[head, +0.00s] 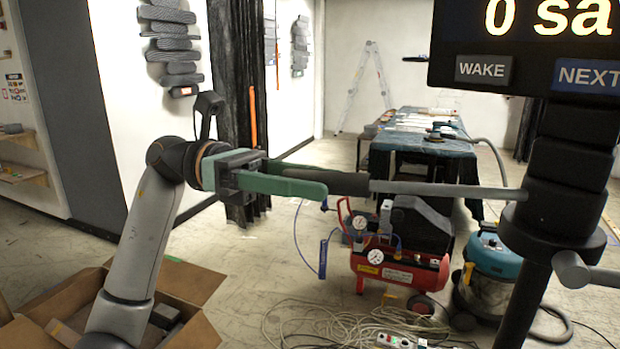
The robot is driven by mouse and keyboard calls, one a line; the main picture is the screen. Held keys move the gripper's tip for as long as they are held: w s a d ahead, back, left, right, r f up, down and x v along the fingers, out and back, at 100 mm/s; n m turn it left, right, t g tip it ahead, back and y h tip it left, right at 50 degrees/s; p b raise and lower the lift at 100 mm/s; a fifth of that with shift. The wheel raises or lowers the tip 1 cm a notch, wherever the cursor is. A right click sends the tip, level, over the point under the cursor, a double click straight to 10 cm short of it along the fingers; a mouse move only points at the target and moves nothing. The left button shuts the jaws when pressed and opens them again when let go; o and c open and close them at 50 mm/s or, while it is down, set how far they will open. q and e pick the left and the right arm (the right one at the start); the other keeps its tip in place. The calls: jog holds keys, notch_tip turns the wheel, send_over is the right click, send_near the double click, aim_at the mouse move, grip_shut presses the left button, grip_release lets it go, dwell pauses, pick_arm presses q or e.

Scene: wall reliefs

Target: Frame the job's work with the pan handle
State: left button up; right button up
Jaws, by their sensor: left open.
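The pan handle (440,188) is a thin grey bar with a dark grip at its left end. It runs roughly level from the black pan head (548,225) on the right. My left gripper (306,180) has green fingers and is open at the grip's left end. One finger lies in front of the grip and hides part of it; I cannot tell whether they touch. A dark screen (550,45) above the head shows large "0 sa" text, with WAKE and NEXT buttons. Grey wall reliefs (174,45) hang at upper left. My right gripper is out of view.
A red compressor (400,267) and a teal-topped vacuum (490,270) stand below the handle. Cables (330,325) cover the floor. An open cardboard box (190,280) is at lower left. A covered table (425,140) and a ladder (367,85) stand behind.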

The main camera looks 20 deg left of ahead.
pick_arm(q)
jog(key=shift+c, duration=0.3)
grip_shut()
dwell(1.0)
